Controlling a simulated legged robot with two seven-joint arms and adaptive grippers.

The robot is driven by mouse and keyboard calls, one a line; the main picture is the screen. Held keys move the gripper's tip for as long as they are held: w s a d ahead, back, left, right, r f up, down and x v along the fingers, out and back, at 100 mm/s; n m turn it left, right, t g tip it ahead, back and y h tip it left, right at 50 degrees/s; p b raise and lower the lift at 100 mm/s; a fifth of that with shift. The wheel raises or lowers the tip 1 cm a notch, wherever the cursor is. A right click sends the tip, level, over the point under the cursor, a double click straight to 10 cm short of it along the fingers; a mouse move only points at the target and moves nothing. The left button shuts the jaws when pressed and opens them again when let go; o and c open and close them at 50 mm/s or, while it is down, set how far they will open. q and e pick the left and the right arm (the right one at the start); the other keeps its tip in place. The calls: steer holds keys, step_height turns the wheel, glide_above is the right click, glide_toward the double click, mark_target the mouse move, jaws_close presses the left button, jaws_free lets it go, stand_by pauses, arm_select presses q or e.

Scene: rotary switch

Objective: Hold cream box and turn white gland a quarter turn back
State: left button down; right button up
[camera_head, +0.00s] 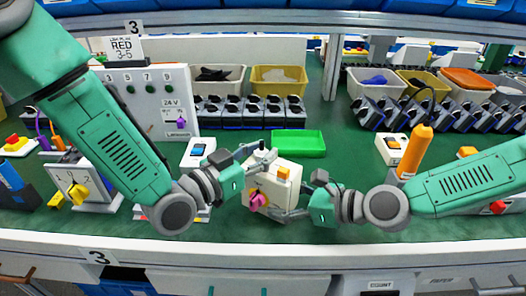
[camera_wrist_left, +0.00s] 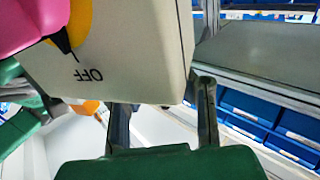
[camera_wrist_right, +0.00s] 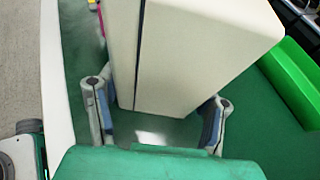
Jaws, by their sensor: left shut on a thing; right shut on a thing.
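The cream box (camera_head: 286,196) is held tilted above the green work surface, with a magenta knob (camera_head: 257,201) on its front and an orange part (camera_head: 283,173) on top. My right gripper (camera_head: 299,200) is shut on the box from the right; the right wrist view shows its fingers on either side of the box (camera_wrist_right: 200,50). My left gripper (camera_head: 264,157) is shut at the box's upper left edge. The white gland between its fingers is not clearly made out. The left wrist view shows the box face (camera_wrist_left: 125,55) with "OFF" lettering and the knob (camera_wrist_left: 30,22) close by.
A green tray (camera_head: 298,143) lies just behind the box. A blue-switch box (camera_head: 198,150) stands behind my left gripper, and a box with an orange cylinder (camera_head: 417,148) stands behind my right arm. Several dark switches and bins line the back. The front table edge is close.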

mark_target(264, 149)
arm_select(q)
steer(key=n+t+y, duration=0.2)
steer(key=n+y, duration=0.1)
steer(key=y, duration=0.1)
steer(key=n+t+y, duration=0.2)
steer(key=n+y, duration=0.1)
steer(key=y, duration=0.1)
steer(key=shift+t, duration=0.4)
steer(key=shift+y, duration=0.3)
steer(key=c, duration=1.2)
jaws_free()
step_height(264, 149, up, 10)
steer(key=shift+d+f, duration=0.1)
